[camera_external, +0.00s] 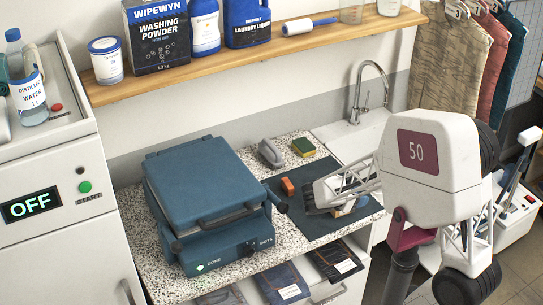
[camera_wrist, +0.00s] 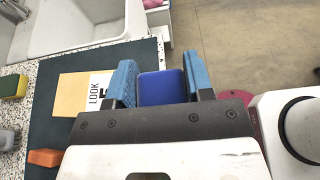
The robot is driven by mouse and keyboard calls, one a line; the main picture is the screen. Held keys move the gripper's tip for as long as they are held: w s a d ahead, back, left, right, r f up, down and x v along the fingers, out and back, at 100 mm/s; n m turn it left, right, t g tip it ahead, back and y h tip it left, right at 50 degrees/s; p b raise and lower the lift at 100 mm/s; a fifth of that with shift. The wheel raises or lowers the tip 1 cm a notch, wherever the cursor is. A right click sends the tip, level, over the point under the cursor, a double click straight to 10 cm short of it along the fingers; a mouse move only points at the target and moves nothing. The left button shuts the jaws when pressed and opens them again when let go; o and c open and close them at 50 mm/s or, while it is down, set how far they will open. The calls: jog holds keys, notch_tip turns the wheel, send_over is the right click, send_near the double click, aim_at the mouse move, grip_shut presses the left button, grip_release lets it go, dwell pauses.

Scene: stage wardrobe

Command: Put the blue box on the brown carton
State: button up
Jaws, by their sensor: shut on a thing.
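The blue box (camera_wrist: 161,89) is between the two blue-padded fingers of my gripper (camera_wrist: 160,72) in the wrist view. My gripper is shut on it. The brown carton (camera_wrist: 70,96), a flat-looking tan box with a white "LOOK" label, lies on the dark mat to the left of the fingers, and its lower edge is partly hidden by my gripper. In the external view my gripper (camera_external: 354,204) is low over the right part of the mat, and only a bit of tan shows under it. The blue box cannot be told from the blue pads there.
The dark mat (camera_external: 312,228) lies on a speckled counter. An orange block (camera_external: 288,187), a green-and-yellow sponge (camera_external: 303,147) and a grey object (camera_external: 271,154) are near its left and back edges. A blue press (camera_external: 208,205) stands at left, a sink (camera_external: 352,137) behind.

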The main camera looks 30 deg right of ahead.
jog(key=w+d, duration=0.1)
jog(key=w, duration=0.3)
jog(key=w+d+f, duration=0.1)
jog(key=w, duration=0.4)
jog(key=w+d, duration=0.1)
jog(key=w, duration=0.4)
jog(key=shift+w+d+f, duration=0.2)
jog(key=shift+f, duration=0.05)
jog(key=shift+f, duration=1.7)
jog(key=shift+f, duration=0.15)
jog(key=o, duration=0.9)
jog(key=shift+v, duration=3.85)
